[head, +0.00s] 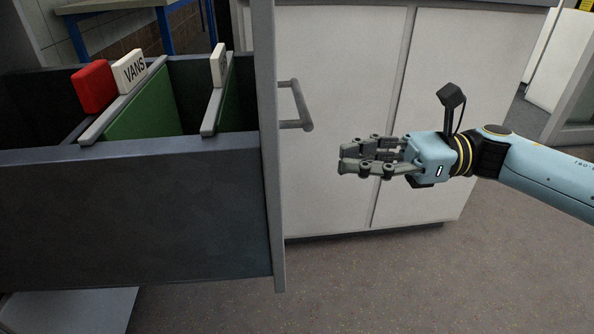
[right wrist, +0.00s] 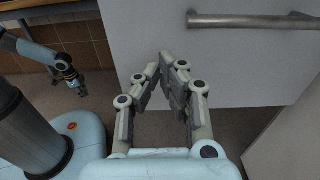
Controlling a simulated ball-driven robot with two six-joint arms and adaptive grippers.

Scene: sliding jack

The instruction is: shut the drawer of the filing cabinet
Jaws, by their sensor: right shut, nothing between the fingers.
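The drawer (head: 140,215) of the filing cabinet is pulled open across the left of the head view. Green hanging files stand in it. Its front panel (head: 266,150) is seen nearly edge-on and carries a bar handle (head: 295,105). My right gripper (head: 342,160) is shut and empty, to the right of the panel, a little below the handle and apart from it. In the right wrist view its fingertips (right wrist: 173,62) point at the pale panel (right wrist: 240,75), with the handle (right wrist: 255,21) at upper right. My left gripper (right wrist: 78,87) shows small there, hanging at the left; its jaws are unclear.
White cupboards (head: 335,120) stand behind the gripper. The speckled floor (head: 400,285) in front of them is clear. A blue-framed table (head: 168,30) stands at the back left. A red tab (head: 91,86) and a VANS label (head: 129,72) rise from the files.

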